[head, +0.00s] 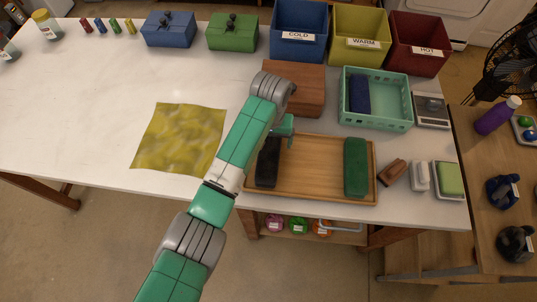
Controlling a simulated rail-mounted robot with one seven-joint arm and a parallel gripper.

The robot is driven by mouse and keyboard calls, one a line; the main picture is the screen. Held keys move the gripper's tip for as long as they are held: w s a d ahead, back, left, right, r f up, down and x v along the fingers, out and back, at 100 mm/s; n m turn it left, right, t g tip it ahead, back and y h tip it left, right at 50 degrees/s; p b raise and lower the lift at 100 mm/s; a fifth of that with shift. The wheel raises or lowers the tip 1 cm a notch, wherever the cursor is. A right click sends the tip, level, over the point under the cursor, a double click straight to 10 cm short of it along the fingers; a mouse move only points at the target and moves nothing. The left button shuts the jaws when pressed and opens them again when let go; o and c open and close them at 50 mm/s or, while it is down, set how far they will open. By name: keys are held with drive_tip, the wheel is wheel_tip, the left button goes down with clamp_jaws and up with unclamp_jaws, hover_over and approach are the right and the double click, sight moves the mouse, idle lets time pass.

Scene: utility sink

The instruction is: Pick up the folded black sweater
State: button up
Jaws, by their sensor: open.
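The folded black sweater (267,165) lies at the left end of a wooden tray (318,183) on the white table. Its upper left part is partly hidden by my arm. A folded dark green garment (355,167) lies at the tray's right end. My gripper (290,140) is just above and to the right of the sweater, near the tray's far edge. It is open and nothing shows in it. I cannot tell its exact height above the tray.
Behind the tray stand a brown wooden box (305,85) and a teal basket (376,118) holding a folded navy cloth (360,94). A yellow cloth (180,138) lies flat to the left. A brush (392,172) lies right of the tray. Labelled bins (299,25) line the back.

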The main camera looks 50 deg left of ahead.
wheel_tip(320, 180, down, 3)
drive_tip(key=shift+a+r, duration=0.1)
drive_tip(key=c, duration=1.2)
drive_tip(key=shift+o, duration=0.2)
drive_tip(key=shift+r, duration=0.5)
wheel_tip(320, 180, up, 3)
drive_tip(key=shift+f, duration=0.2)
drive_tip(key=s+d+p, duration=0.1)
drive_tip(key=s+d, duration=0.3)
drive_tip(key=s, duration=0.2)
drive_tip(key=s+d+r+p, duration=0.1)
drive_tip(key=s+d, duration=0.3)
drive_tip(key=s, duration=0.3)
drive_tip(key=shift+s+d+r+p, duration=0.2)
drive_tip(key=shift+s+d+p, duration=0.1)
drive_tip(key=shift+p, duration=0.1)
